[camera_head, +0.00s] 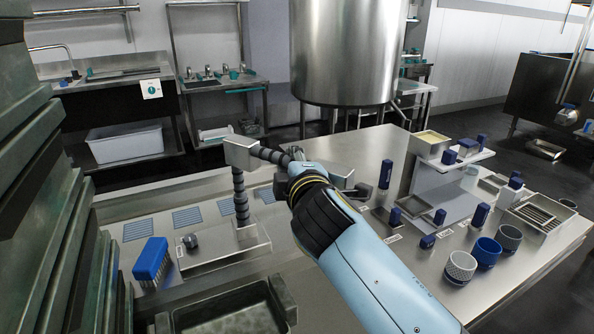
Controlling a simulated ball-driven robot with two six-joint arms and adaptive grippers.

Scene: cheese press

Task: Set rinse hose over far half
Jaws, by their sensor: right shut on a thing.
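The rinse hose appears to be the dark segmented arm. Its upright part (240,195) rises from a shallow metal tray (228,257), and its upper part (270,155) runs right from a grey block (238,153) at the bend. My right gripper (290,162) is shut at the right end of this upper part. My black wrist and light blue arm hide much of the gripper and what lies behind. The hose's upper part is held above the worktop. My left gripper is out of view.
A blue brush (151,261) and a small dark knob-like piece (190,241) are at left. Blue ribbed mats (187,217) lie along the worktop. Cups (487,250), blue-handled tools and a raised shelf (450,165) crowd the right. A stack of dark slabs (40,180) blocks the near left.

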